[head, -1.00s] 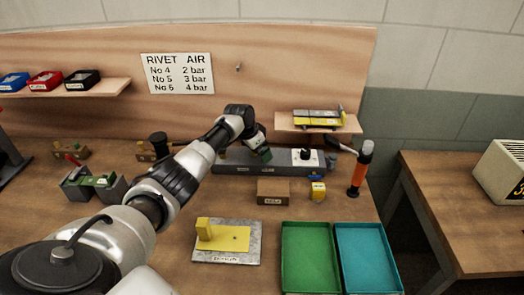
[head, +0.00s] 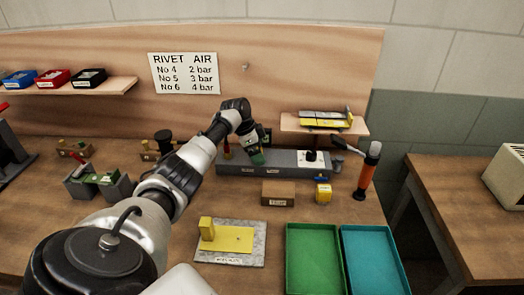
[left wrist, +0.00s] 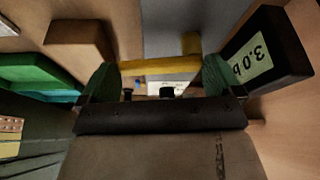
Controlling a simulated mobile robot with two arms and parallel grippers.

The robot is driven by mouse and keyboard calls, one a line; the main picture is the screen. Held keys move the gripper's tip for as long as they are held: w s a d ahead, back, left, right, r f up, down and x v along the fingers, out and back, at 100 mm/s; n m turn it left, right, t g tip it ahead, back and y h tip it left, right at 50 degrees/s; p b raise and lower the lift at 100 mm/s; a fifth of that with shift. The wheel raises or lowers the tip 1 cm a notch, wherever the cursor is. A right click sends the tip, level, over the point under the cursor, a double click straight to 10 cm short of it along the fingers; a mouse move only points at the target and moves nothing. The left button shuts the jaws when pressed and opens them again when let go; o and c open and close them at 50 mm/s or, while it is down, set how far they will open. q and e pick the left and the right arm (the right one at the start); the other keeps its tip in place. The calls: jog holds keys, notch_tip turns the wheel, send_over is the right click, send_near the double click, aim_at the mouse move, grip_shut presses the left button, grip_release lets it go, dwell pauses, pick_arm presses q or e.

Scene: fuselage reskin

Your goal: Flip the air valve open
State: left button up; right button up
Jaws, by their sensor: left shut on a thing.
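My left gripper (head: 257,159) points down at the bar's left-middle part. In the left wrist view, a yellow lever (left wrist: 160,67) crosses between the green fingertips of my left gripper (left wrist: 158,78), and the jaws are shut on it. A dark display (left wrist: 268,50) reading about 3.0 b is beside the fingers. In the head view, my gripper hides the lever. My right gripper is out of view.
A green tray (head: 313,230) and a blue tray (head: 361,232) lie at front right. A yellow plate (head: 228,238) lies on the bench.

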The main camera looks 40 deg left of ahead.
pick_arm(q)
jog(key=o, duration=0.9)
jog(key=b+v, duration=0.2)
jog(key=v, duration=0.8)
jog(key=shift+r, duration=0.4)
